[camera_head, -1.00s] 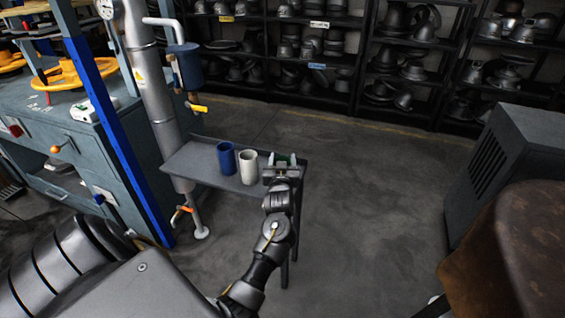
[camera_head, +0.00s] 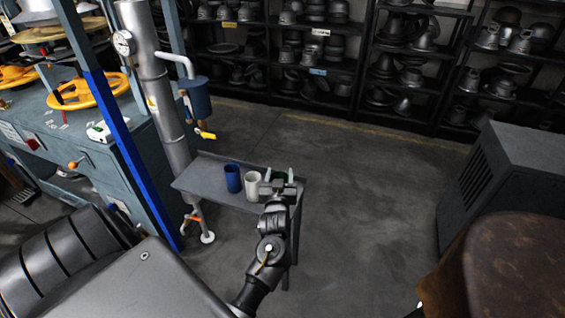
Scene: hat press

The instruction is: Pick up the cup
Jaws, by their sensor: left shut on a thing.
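A blue cup (camera_head: 233,178) and a white cup (camera_head: 252,184) stand upright side by side on a small grey table (camera_head: 205,178). A dark green cup (camera_head: 281,175) is at the table's right end, mostly hidden behind my left gripper (camera_head: 279,181). My left gripper is shut on the green cup, just right of the white cup. I cannot tell whether the green cup touches the table. My right gripper is out of view.
A grey pipe with a gauge (camera_head: 124,42) stands behind the table's left end, beside a blue-green press (camera_head: 90,155). Shelves of metal hat moulds (camera_head: 325,50) line the back. A grey vented cabinet (camera_head: 505,180) stands right. The floor between is clear.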

